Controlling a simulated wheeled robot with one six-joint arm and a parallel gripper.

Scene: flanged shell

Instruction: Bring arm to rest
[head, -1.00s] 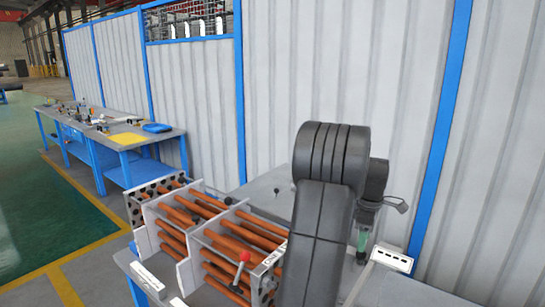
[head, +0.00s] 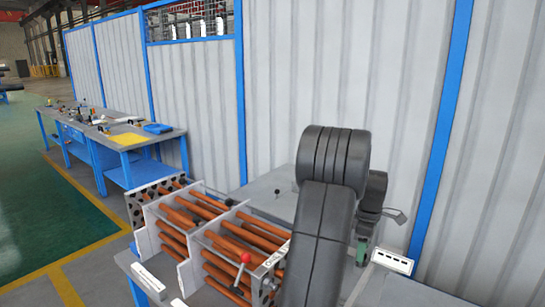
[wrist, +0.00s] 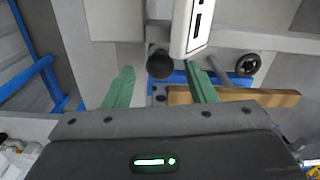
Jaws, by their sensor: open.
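My gripper shows in the wrist view (wrist: 160,90) with its two green fingers spread apart and nothing held between them. A dark round knob and a white box-like part (wrist: 199,28) appear close to the fingers, but I cannot tell whether they touch. In the head view my dark arm rises at the right of the workbench, and only a bit of green finger (head: 361,252) shows behind it. The rest of the gripper is hidden by the arm.
A rack of copper-coloured tubes (head: 210,240) with white plates stands left of my arm. A red-knobbed lever (head: 245,257) is at its front. A wooden strip (wrist: 235,98) lies by the right finger. A corrugated wall (head: 350,70) stands behind; a blue bench (head: 115,140) is far left.

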